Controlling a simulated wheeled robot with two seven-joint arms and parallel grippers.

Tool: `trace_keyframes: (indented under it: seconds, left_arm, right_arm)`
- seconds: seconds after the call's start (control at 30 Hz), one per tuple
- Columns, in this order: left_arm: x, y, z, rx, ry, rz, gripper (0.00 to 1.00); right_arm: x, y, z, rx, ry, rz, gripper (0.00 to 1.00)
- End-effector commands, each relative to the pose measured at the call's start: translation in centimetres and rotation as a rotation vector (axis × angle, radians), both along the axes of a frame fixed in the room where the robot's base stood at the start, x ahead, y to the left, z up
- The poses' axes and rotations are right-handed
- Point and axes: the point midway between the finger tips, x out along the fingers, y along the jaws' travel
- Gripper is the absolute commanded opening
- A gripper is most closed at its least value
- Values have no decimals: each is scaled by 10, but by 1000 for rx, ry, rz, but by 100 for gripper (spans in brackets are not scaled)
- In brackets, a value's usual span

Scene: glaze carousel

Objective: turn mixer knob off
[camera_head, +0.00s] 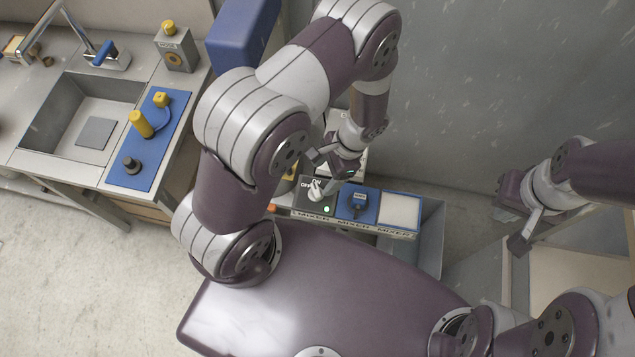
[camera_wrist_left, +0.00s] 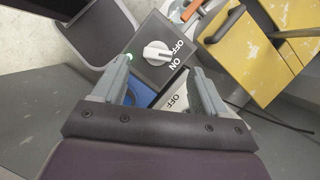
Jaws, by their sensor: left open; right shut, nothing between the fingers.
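The mixer knob is a white lever knob (camera_head: 316,190) on a dark panel (camera_head: 300,203) marked OFF and ON. In the left wrist view the knob (camera_wrist_left: 156,54) lies ahead between the fingertips, with its narrow end appearing towards ON. A green light (camera_head: 326,209) glows on the panel and also in the left wrist view (camera_wrist_left: 128,57). My left gripper (camera_head: 328,163) is open and empty, above and slightly behind the knob, apart from it. Its fingers also show in the left wrist view (camera_wrist_left: 159,75). My right gripper (camera_head: 519,242) is shut and empty, far to the right.
A blue panel (camera_head: 345,212) with a dark knob (camera_head: 358,200) and a white panel (camera_head: 399,210) adjoin on the right. A grey bin (camera_head: 430,235) stands beyond them.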

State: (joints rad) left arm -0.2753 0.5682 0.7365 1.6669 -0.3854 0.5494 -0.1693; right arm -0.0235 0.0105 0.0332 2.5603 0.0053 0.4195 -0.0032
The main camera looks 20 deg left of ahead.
Motion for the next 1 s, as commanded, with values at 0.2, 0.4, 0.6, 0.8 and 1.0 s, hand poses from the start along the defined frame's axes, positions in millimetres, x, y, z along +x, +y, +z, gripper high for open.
trace_keyframes:
  seconds: [0.2, 0.4, 0.6, 0.8, 1.0]
  left_arm:
    - [-13, 13, -43, -1, 1, 3, 72]
    - [-17, 18, -61, -2, -1, 2, 72]
    - [-17, 18, -62, -2, -4, 3, 72]
    - [-17, 18, -62, -2, -4, 3, 20]
    - [-17, 18, -61, -2, -3, 7, 16]
  right_arm:
    - [0, 0, 7, 0, 0, 0, 0]
    - [0, 0, 8, 0, 0, 0, 0]
    - [0, 0, 8, 0, 0, 0, 0]
    - [0, 0, 8, 0, 0, 0, 0]
    - [0, 0, 8, 0, 0, 0, 0]
